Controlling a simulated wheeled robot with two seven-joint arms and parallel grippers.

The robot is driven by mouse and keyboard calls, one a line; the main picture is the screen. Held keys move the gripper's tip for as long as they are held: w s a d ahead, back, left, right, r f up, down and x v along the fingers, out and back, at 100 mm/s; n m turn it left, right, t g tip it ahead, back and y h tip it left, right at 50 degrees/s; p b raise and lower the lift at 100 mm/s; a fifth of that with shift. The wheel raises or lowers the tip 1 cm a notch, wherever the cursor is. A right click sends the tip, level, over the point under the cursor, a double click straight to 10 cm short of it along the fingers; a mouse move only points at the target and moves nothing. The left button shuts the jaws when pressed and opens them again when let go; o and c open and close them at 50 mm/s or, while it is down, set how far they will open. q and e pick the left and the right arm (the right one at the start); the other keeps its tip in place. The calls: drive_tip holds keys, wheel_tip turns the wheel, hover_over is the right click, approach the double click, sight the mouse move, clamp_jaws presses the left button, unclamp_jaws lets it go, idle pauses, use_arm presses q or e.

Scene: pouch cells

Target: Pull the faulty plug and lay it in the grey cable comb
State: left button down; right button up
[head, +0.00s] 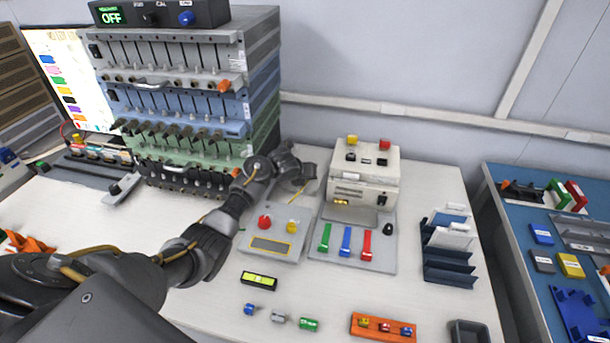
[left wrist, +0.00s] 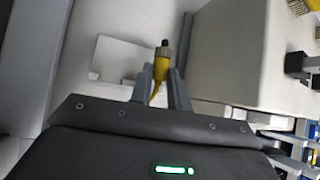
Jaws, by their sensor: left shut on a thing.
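The plug points up and away from the palm, clear of any socket that I can see. A yellow cable shows beside the fingers. In the head view the plug itself is mostly hidden by the gripper. I cannot make out the grey cable comb for sure; a light grey bar (head: 122,189) lies left of the rack's foot. My right gripper is out of view.
The stacked rack (head: 187,110) stands at the back left. The cream box (head: 365,177) stands right of my gripper. Button panels (head: 268,245), a dark blue slotted holder (head: 447,262) and an orange block (head: 383,328) occupy the table.

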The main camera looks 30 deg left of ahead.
use_arm(q)
wheel_tip(320, 180, down, 4)
drive_tip(key=shift+w+r+b, duration=0.1)
drive_tip(key=shift+b, duration=1.05)
drive_tip(key=shift+f, duration=0.35)
drive_tip(key=shift+d, duration=0.1)
